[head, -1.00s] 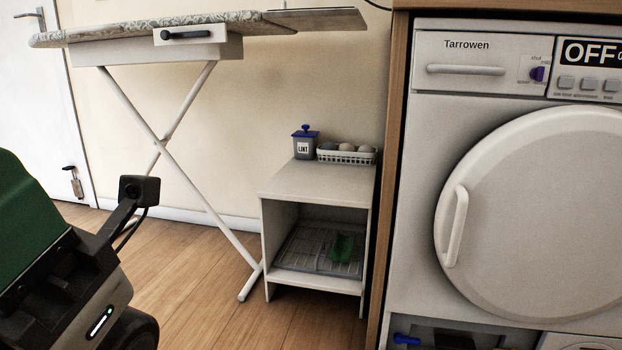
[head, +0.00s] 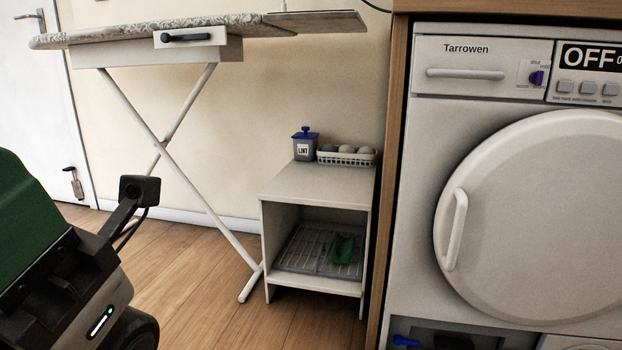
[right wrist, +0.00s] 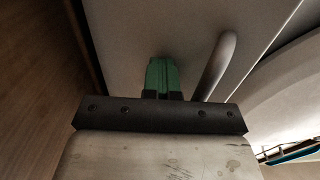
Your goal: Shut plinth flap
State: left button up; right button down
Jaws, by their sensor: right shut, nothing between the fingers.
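At the bottom of the white Tarrowen machine, in the head view, is a dark plinth opening (head: 450,338) with a blue lever (head: 405,341) at its left. A white panel (head: 580,343) lies to its right, cut off by the frame edge. I cannot tell whether it is the flap. My right gripper (right wrist: 162,75) is shut and empty in the right wrist view, its green fingers before a pale surface with a bar handle (right wrist: 216,66) just to their right. I cannot tell whether they touch it. The left gripper's fingers are out of view.
The machine's round door (head: 540,215) looks shut. A wooden frame (head: 388,180) stands at its left. A low white shelf unit (head: 315,185) holds a lint bin (head: 305,145) and a basket (head: 346,161). An ironing board (head: 190,28) stands behind. Wooden floor (head: 200,285) is open in front.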

jog(key=shift+w+r, duration=0.1)
jog(key=shift+w+d+r+p, duration=0.2)
jog(key=shift+w+r+p, duration=0.1)
jog(key=shift+w+r, duration=0.35)
jog(key=shift+f, duration=0.1)
jog(key=shift+w+d+r, duration=0.15)
jog(key=shift+w+r, duration=0.25)
jog(key=shift+w, duration=0.4)
